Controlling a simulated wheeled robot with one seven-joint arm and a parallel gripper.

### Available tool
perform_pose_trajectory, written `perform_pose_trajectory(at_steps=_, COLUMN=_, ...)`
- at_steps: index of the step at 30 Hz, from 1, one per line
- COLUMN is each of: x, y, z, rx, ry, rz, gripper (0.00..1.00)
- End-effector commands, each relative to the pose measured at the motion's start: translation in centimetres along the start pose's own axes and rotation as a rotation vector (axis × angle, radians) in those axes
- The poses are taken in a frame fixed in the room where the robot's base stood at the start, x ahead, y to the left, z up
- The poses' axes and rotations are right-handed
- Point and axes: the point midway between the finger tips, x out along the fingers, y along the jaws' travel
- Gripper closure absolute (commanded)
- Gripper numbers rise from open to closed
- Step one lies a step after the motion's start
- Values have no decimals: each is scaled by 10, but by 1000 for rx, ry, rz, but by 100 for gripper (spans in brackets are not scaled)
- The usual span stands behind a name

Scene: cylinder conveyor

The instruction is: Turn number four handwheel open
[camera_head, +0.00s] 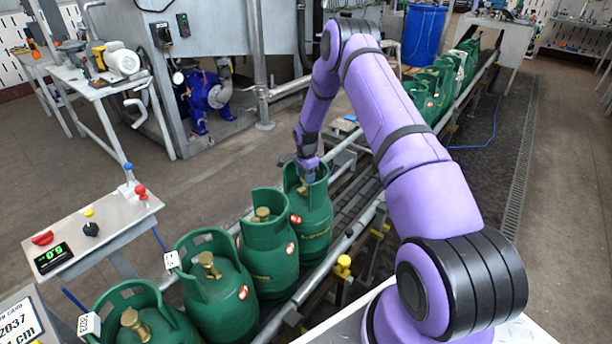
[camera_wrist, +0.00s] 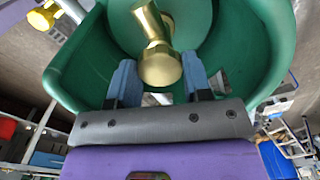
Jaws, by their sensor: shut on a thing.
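Several green gas cylinders stand upright in a row on the conveyor. The fourth from the front (camera_head: 311,222) has my gripper (camera_head: 308,173) reaching down inside its collar. In the wrist view, the green collar (camera_wrist: 80,65) curves around a brass valve (camera_wrist: 150,22) with a rounded brass handwheel (camera_wrist: 160,67). The blue-grey fingers of my gripper (camera_wrist: 161,80) stand on either side of the handwheel and are shut on it. In the head view the handwheel is hidden by my gripper. The three nearer cylinders (camera_head: 141,328) (camera_head: 222,290) (camera_head: 268,250) show their brass valves uncovered.
The conveyor (camera_head: 352,205) runs back to the right, with more green cylinders (camera_head: 428,90) farther along. A control panel (camera_head: 92,235) with coloured knobs stands at left. A work table (camera_head: 95,80) is behind it. A blue barrel (camera_head: 424,35) stands at the back. Right floor is clear.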

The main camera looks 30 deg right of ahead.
Motion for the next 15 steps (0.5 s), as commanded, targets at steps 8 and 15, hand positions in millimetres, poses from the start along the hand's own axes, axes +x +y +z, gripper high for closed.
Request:
perform_pose_trajectory(at_steps=8, x=0, y=0, z=0, rx=-159, ry=0, rz=-1, gripper=78)
perform_pose_trajectory(at_steps=15, x=0, y=0, z=0, rx=-378, ry=0, rz=-1, gripper=78)
